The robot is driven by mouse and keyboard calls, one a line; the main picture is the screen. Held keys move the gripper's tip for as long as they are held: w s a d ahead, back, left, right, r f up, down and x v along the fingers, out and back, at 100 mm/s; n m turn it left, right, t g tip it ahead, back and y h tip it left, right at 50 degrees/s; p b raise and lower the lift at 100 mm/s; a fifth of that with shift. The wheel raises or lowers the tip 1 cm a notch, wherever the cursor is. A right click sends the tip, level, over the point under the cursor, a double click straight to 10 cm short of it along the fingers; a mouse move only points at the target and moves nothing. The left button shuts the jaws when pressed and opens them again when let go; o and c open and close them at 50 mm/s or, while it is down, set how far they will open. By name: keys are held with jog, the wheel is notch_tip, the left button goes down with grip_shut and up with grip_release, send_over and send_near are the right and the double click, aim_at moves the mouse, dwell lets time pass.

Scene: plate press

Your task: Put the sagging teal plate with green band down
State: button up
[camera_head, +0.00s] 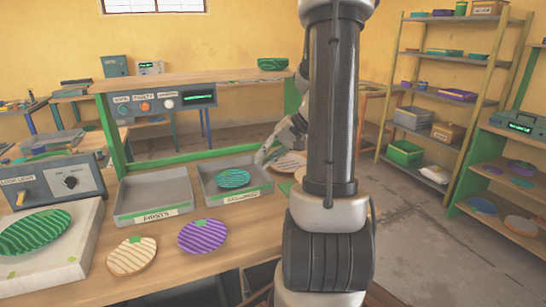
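A teal plate with darker stripes (233,178) lies in the right grey tray (208,192) on the bench; I cannot make out a green band or a sag in it. A green plate with teal stripes (36,232) lies on a white block (82,245) at the far left. My gripper (268,155) is low over the bench at the right tray's right rim, beside a beige plate (291,163). My own arm hides part of this area. The fingers are too small to tell whether they are open, and no held plate is visible.
The left grey tray (121,210) is empty. A beige striped plate (131,257) and a purple striped plate (202,236) lie on the bench in front. A grey control box (63,184) stands at left. A raised shelf with a button panel (165,102) spans the back.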

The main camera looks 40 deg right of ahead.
jog(key=s+a+r+n+h, duration=0.3)
jog(key=s+a+r+n, duration=0.1)
jog(key=s, duration=0.4)
jog(key=s+a+r+n+g+h, duration=0.1)
jog(key=s+a+r+n+h, duration=0.2)
jog(key=s+a+r, duration=0.3)
jog(key=s+n, duration=0.1)
jog(key=s, duration=0.2)
jog(key=shift+r+g, duration=0.3)
jog(key=shift+r, duration=0.05)
